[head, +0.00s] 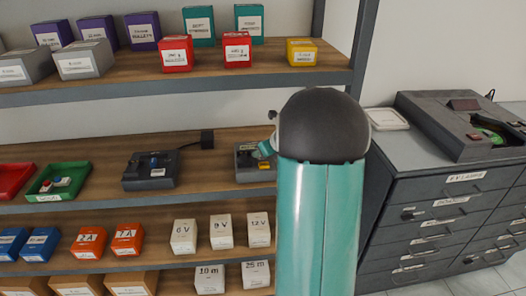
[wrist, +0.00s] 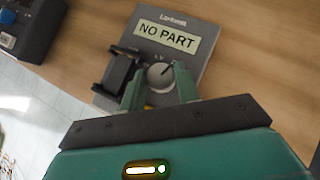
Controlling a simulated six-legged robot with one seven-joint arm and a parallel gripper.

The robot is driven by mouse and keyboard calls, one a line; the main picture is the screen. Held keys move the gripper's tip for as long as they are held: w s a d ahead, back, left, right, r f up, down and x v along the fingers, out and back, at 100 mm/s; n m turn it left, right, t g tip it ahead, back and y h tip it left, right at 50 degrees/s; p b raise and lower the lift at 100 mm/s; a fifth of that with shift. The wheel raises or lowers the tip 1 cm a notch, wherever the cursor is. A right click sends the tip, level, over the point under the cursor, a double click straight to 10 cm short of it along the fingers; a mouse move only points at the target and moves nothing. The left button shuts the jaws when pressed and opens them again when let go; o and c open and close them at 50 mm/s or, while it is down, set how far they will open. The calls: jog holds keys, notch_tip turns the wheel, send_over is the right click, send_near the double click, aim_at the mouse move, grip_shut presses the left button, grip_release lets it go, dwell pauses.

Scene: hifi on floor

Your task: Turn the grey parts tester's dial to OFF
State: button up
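The grey parts tester (wrist: 190,38) fills the top middle of the wrist view, its display (wrist: 163,34) reading "NO PART". Its round pale dial (wrist: 158,77) has a dark pointer mark toward the upper right; the small markings around it are unreadable or covered. My gripper (wrist: 160,82) has its green fingers on either side of the dial; whether they press on it I cannot tell. A black bracket-like part (wrist: 117,72) is on the tester, left of the dial. In the head view the grey tester (head: 243,160) is on the middle shelf, partly hidden by my arm, with my gripper (head: 265,150) over it.
Green (head: 60,180) and red trays are farther left. Boxes fill the shelves above and below. A drawer cabinet (head: 440,190) with another device (head: 465,125) stands right.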

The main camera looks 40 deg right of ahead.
jog(key=shift+c, duration=1.3)
jog(key=n+y, duration=0.2)
jog(key=n, duration=0.1)
jog(key=n+y, duration=0.1)
jog(key=shift+d+g, duration=0.3)
jog(key=n+g+y, duration=0.1)
jog(key=n, duration=0.1)
jog(key=n+g+y, duration=0.1)
jog(key=n+y, duration=0.1)
jog(key=n, duration=0.1)
jog(key=shift+w+d, duration=0.15)
jog(key=shift+d, duration=0.05)
jog(key=n+g+y, duration=0.1)
jog(key=n, duration=0.1)
jog(key=n+g+y, duration=0.1)
jog(key=n, duration=0.1)
jog(key=shift+w+d+n+g, duration=0.1)
jog(key=shift+w+n+g, duration=0.1)
jog(key=shift+n+g, duration=0.15)
jog(key=shift+w+n+g+y, duration=0.15)
jog(key=shift+n+g+y, duration=0.45)
jog(key=shift+n+g, duration=1.35)
jog(key=shift+n, duration=0.3)
